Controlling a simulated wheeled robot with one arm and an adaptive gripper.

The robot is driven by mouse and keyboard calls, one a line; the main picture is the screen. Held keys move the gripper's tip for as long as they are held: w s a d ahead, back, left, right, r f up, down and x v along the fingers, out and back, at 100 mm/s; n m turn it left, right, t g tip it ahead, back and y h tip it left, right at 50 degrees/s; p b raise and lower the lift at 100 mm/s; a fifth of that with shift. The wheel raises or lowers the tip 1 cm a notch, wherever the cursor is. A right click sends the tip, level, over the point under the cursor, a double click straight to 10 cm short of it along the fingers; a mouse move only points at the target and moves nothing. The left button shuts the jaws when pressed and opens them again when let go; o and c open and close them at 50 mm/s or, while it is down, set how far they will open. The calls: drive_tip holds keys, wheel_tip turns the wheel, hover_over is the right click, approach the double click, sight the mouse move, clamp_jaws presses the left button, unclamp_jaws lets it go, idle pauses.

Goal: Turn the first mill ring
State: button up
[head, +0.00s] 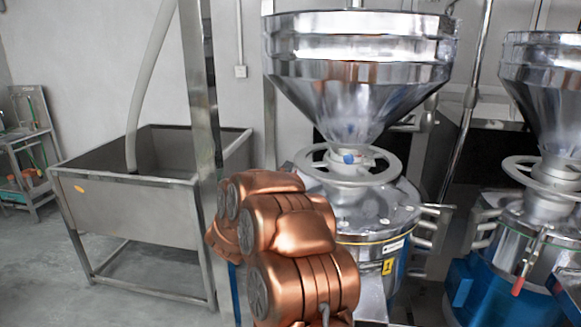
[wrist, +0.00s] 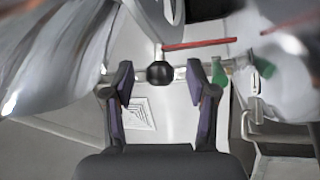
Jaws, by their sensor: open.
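The first mill (head: 360,220) stands at the centre right of the head view, with a wide steel hopper (head: 360,90) on top. Its grey spoked ring (head: 352,183) lies level around the neck below the hopper. My copper arm is in front of the mill's left side and hides part of its body. My gripper is hidden in the head view. In the wrist view my gripper (wrist: 159,84) is open, with its fingers apart. A black ball knob (wrist: 160,73) shows between the fingertips; I cannot tell its depth or whether they touch it.
A second mill (head: 540,235) with a similar ring stands close at right. A steel sink (head: 130,210) stands at left beside a metal post (head: 202,140). A red bar (wrist: 200,43) and green pieces (wrist: 264,68) show near the knob. Open floor is at lower left.

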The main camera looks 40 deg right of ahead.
drive_tip(key=shift+p+x, duration=0.3)
drive_tip(key=shift+x, duration=1.65)
clamp_jaws()
